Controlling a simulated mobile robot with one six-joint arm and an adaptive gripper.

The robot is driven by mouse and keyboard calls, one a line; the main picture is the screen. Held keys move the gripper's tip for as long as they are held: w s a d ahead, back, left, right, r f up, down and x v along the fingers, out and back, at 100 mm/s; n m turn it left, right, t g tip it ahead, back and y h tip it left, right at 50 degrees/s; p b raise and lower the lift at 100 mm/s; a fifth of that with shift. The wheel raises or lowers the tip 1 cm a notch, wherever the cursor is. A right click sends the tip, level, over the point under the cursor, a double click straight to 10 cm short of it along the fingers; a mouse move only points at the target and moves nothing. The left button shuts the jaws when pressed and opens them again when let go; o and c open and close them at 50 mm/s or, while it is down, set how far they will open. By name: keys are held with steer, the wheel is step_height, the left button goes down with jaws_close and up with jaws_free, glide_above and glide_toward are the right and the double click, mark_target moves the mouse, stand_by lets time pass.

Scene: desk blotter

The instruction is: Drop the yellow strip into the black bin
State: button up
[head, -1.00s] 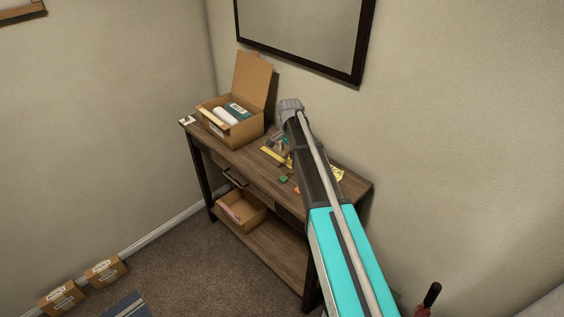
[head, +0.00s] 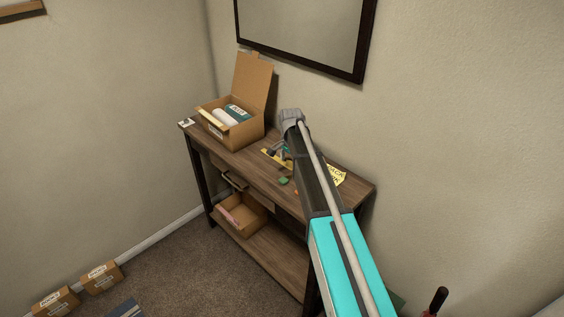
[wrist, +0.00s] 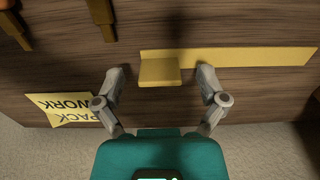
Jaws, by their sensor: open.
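The yellow strip (wrist: 245,57) lies on the wooden desk in the wrist view, running to the right. A raised yellow block-like end (wrist: 159,70) is at its left. My gripper (wrist: 161,74) is open, its grey fingers on either side of that end. I see gaps on both sides and cannot tell how high the fingertips are above the desk. No black bin shows in either view.
A yellow note (wrist: 62,108) lies to the left of the fingers. Orange-brown pieces (wrist: 101,14) lie at the wrist view's upper left. An open cardboard box (head: 231,132) with a white roll stands at the desk's left end. Another box (head: 241,216) sits on the lower shelf.

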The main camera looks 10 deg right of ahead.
steer(key=c, duration=0.8)
steer(key=shift+r, duration=0.25)
step_height(320, 180, up, 2)
steer(key=p, duration=0.2)
steer(key=shift+r+p, duration=0.15)
steer(key=shift+p, duration=0.2)
steer(key=s+r+p, duration=1)
steer(key=s, duration=0.4)
steer(key=shift+d+r, duration=0.15)
steer(key=shift+d, duration=0.1)
